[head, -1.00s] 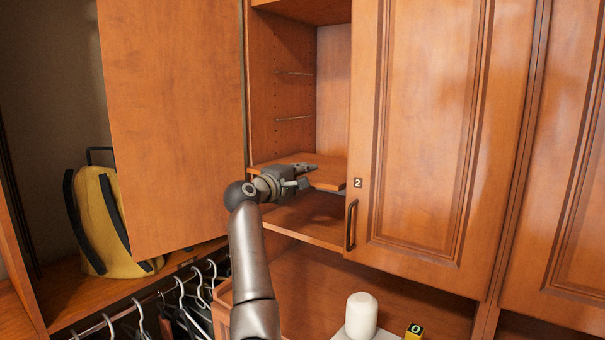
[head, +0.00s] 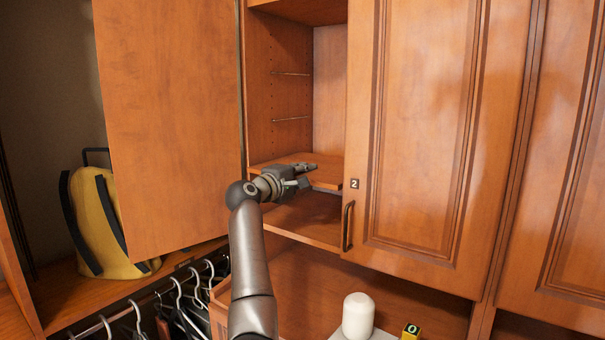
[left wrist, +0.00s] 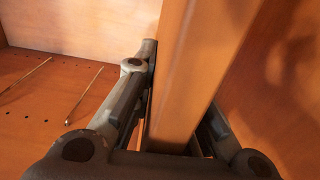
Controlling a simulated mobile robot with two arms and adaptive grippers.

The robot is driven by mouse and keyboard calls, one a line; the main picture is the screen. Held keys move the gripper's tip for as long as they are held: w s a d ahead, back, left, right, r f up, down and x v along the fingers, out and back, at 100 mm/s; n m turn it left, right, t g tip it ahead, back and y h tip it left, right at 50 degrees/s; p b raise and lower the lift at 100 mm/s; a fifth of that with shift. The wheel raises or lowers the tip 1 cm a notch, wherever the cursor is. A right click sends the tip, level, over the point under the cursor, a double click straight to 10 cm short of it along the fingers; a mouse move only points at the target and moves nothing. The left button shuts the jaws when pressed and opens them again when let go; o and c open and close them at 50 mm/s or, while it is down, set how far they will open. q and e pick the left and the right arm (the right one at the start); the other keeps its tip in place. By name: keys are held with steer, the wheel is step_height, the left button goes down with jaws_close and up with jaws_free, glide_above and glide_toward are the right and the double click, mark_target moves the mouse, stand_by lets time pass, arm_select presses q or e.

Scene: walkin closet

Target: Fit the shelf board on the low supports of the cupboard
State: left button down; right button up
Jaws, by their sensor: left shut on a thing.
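The shelf board (head: 283,160) is a wooden board lying roughly level inside the open cupboard (head: 277,105), low down and above its floor (head: 310,222). My left gripper (head: 308,174) is shut on the board's front edge. In the left wrist view the board (left wrist: 190,70) runs between the two fingers (left wrist: 165,105). Thin metal rods (head: 292,73) show on the cupboard's left wall at two heights above the board. The low supports are hidden, and I cannot tell whether the board touches them. My right gripper is not in view.
The open door (head: 170,120) stands left of the opening, and closed door 2 (head: 415,140) borders it on the right. A yellow bag (head: 100,225) sits at left. Hangers (head: 180,295) hang below. A white rounded object (head: 358,315) stands at bottom right.

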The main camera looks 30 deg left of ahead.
mark_target(319, 164)
arm_select(q)
steer(key=shift+w+d+r+p, duration=0.1)
steer(key=shift+w+p, duration=0.35)
steer(key=shift+w, duration=1.15)
steer(key=shift+w, duration=0.2)
steer(key=shift+w+d, duration=0.1)
steer(key=shift+w, duration=0.75)
steer(key=shift+w, duration=0.35)
steer(key=shift+w, duration=0.7)
stand_by(0.5)
